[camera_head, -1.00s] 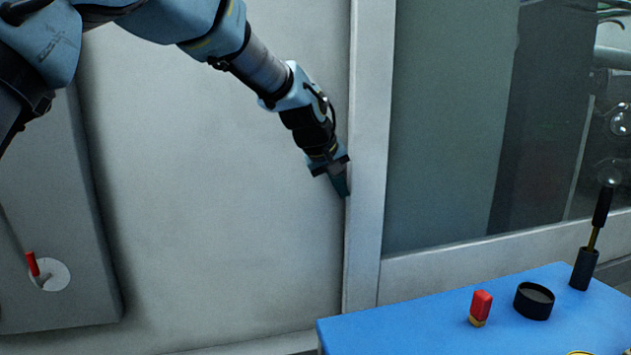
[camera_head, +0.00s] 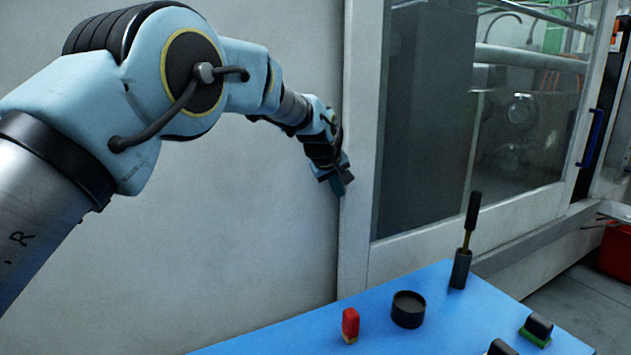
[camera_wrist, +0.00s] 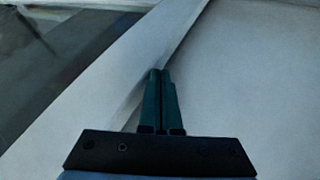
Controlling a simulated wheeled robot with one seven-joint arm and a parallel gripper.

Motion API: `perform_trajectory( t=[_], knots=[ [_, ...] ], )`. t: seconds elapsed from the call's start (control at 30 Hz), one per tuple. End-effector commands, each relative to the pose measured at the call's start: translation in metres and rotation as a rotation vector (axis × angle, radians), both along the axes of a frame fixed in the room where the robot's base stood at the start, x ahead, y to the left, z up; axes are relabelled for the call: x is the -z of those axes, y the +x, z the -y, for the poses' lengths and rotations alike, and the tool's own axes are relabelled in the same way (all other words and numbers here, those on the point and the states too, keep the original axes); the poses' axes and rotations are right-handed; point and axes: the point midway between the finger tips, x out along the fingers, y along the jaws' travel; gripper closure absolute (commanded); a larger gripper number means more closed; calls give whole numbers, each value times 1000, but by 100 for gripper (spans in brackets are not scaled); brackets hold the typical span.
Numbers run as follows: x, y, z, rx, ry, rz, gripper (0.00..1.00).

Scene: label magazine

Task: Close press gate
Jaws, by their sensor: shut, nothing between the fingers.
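The press gate (camera_head: 362,150) is a pale grey framed panel with a large window, standing upright right of my arm in the head view. Its blue handle (camera_head: 592,138) is at the far right. My gripper (camera_head: 342,187) is shut and empty, with its fingertips at the left edge of the gate's frame. In the wrist view the dark green fingers (camera_wrist: 160,85) lie together against or just before the pale frame strip (camera_wrist: 150,60). I cannot tell for sure whether they touch it.
A blue table (camera_head: 300,335) stands in front, below the gripper. On it are a red block (camera_head: 350,324), a round black cup (camera_head: 408,309) and a brush-like tool in a holder (camera_head: 461,268). A red bin (camera_head: 616,250) is at the far right.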

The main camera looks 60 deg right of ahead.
Motion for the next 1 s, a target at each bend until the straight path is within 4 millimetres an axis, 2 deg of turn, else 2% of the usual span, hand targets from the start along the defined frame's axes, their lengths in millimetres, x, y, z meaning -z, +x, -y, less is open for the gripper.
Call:
perform_trajectory(
  t=[0.2, 0.4, 1.0],
  knots=[
    [-2, -20, 28, 2, 3, 1, 100],
    [1, -29, 41, 0, 4, 0, 100],
    [2, -31, 45, -1, 4, 0, 100]
  ],
)
